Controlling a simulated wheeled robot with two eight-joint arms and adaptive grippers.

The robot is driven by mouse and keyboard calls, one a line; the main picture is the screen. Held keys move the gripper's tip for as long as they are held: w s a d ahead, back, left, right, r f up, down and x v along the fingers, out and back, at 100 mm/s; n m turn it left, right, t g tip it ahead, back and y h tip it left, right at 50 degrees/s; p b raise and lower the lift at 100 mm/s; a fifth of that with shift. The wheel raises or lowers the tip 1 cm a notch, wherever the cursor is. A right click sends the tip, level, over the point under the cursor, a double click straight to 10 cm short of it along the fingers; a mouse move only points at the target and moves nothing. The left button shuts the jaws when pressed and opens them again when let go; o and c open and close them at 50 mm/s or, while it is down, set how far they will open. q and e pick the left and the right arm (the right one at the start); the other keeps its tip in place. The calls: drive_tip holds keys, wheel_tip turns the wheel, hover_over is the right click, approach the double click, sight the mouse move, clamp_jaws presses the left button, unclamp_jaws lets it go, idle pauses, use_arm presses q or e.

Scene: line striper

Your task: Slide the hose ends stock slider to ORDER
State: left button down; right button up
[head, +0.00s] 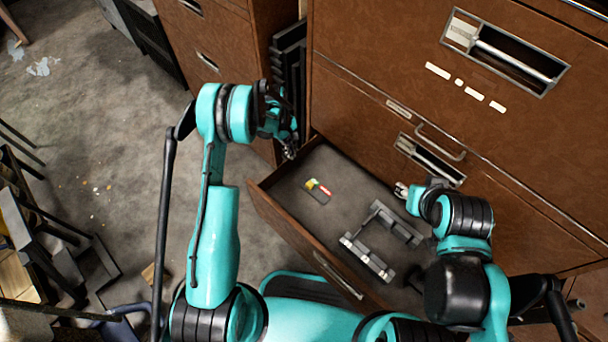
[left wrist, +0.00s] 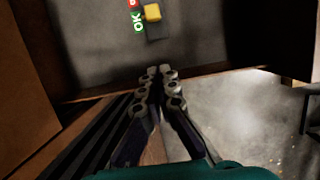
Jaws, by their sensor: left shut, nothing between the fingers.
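The stock slider (head: 316,197) is a small dark block on the floor of the open drawer. It has a yellow knob (head: 312,184), a green label and a red label. In the left wrist view the yellow knob (left wrist: 152,12) sits beside the green label (left wrist: 138,20), which reads OK. The red label (left wrist: 133,3) is cut off at the top edge. My left gripper (head: 290,153) is shut and empty near the drawer's back left corner, apart from the slider. Its closed fingertips (left wrist: 160,70) show below the slider. My right gripper (head: 402,190) is by the drawer's right side, its fingers too small to read.
The open drawer (head: 275,214) has a raised wooden rim. A grey bracket-like frame (head: 368,258) lies in it, right of the slider. Brown cabinets (head: 370,110) with metal handles stand behind. Dark slats (head: 288,65) are behind my left gripper. Furniture and debris lie at left.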

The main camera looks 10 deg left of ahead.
use_arm(q)
drive_tip(key=shift+f, duration=0.1)
drive_tip(key=b, duration=0.4)
approach(299, 178)
drive_tip(key=x, duration=0.5)
drive_tip(key=shift+s, duration=0.1)
drive_tip(key=shift+s+d+b, duration=0.3)
drive_tip(key=shift+s+d, duration=0.05)
drive_tip(key=shift+d, duration=0.2)
drive_tip(key=shift+s+d+b, duration=0.3)
drive_tip(key=shift+s+d, duration=0.05)
drive_tip(key=shift+d, duration=0.15)
drive_tip(key=shift+s+d+r, duration=0.3)
drive_tip(key=shift+s+d, duration=0.1)
drive_tip(key=shift+d, duration=0.15)
